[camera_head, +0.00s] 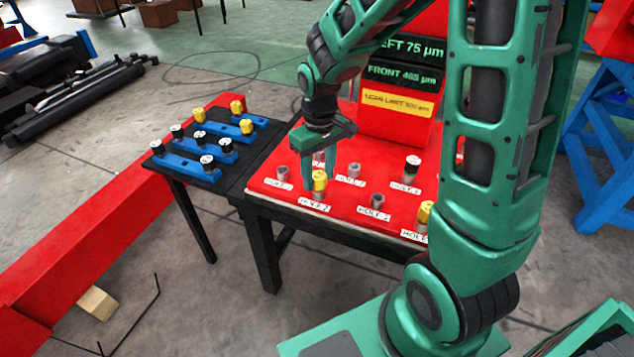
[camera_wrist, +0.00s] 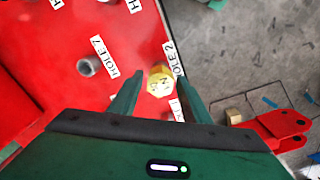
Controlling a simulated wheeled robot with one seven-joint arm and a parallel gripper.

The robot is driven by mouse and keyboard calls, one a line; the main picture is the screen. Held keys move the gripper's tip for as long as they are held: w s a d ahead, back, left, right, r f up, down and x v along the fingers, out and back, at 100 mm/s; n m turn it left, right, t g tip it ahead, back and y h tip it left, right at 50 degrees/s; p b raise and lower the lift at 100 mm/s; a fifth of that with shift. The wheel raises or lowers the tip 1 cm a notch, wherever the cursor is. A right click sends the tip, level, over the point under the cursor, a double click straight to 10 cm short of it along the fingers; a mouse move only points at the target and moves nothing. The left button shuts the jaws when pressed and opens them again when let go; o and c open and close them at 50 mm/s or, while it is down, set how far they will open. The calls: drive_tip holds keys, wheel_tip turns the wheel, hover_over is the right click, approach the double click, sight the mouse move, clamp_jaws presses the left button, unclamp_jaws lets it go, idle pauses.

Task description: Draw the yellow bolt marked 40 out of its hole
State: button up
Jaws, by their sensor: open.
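The red panel (camera_head: 345,197) holds grey sockets with HOLE labels. A yellow-headed bolt (camera_head: 319,181) stands in the hole labelled HOLE 2. It also shows in the wrist view (camera_wrist: 160,82), with dark marks on its head too small to read surely. My gripper (camera_head: 321,177) is open and points down over this bolt. In the wrist view, the fingers of my gripper (camera_wrist: 162,78) stand on either side of the yellow head, with a gap visible on each side. Another yellow bolt (camera_head: 425,211) stands at the right, partly hidden by my arm.
A black-headed bolt (camera_head: 412,163) stands further back on the panel. Other sockets, such as one at HOLE 7 (camera_wrist: 88,66), look empty. A sign box (camera_head: 397,125) rises behind. A black side table (camera_head: 200,183) at left carries blue racks (camera_head: 187,166) with yellow and black bolts.

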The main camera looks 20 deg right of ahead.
sight(319, 175)
drive_tip(key=c, duration=1)
drive_tip(key=shift+r, duration=0.1)
drive_tip(key=shift+r, duration=2.85)
